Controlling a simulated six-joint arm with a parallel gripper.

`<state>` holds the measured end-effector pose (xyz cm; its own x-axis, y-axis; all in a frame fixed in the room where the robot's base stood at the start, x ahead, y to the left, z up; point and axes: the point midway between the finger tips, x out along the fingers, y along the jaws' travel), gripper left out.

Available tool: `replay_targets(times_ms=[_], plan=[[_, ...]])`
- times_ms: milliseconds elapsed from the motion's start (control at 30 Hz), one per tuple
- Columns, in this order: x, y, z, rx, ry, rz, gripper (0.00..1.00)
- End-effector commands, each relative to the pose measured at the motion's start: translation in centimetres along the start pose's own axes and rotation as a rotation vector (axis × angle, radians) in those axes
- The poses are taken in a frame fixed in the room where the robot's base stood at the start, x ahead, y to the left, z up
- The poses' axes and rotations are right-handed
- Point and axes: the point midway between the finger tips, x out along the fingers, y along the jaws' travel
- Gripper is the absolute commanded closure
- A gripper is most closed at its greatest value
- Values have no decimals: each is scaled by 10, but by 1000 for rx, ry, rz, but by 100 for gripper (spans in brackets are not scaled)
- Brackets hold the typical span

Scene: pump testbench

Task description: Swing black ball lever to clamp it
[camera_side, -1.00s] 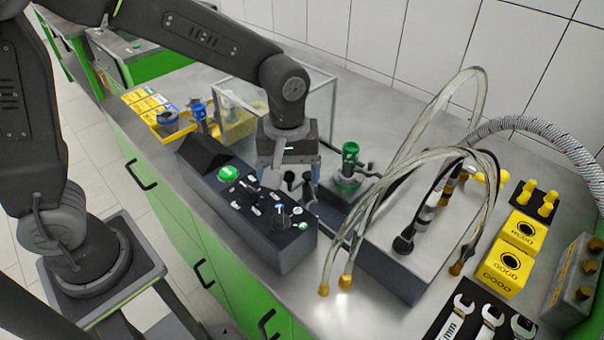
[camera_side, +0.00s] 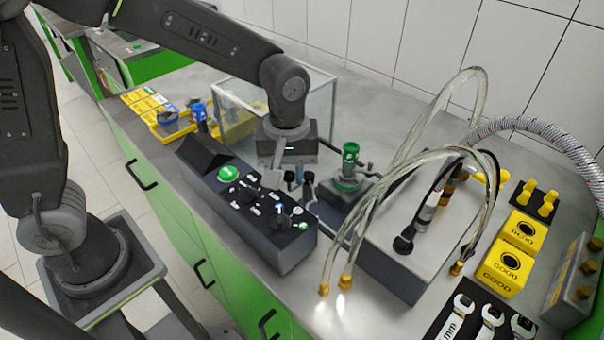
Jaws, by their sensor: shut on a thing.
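My gripper (camera_side: 292,168) points down behind the dark control console, left of a green-capped part (camera_side: 350,152) in a clamping fixture (camera_side: 345,188). Its jaws are shut on the black ball lever (camera_side: 289,177), which shows as a small dark knob just below the gripper. The jaws and the console hide much of the lever, and its exact angle cannot be told. Another small dark handle (camera_side: 369,168) sticks out on the right of the green-capped part.
The console (camera_side: 255,215) with a green button and knobs stands in front of the gripper. Clear hoses (camera_side: 365,215) arch over a grey box on the right. A clear-walled case (camera_side: 318,105) stands behind. Yellow bins (camera_side: 503,262) and wrenches (camera_side: 490,318) lie at the right.

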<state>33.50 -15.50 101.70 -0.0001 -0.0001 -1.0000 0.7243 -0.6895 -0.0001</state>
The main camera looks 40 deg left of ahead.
Motion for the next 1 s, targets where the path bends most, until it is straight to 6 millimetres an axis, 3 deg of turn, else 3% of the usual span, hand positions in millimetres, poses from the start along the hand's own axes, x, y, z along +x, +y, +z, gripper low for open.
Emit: replay_targets(times_ms=[1000], plan=[[-1, 17, 10, 2, 1, 4, 85]])
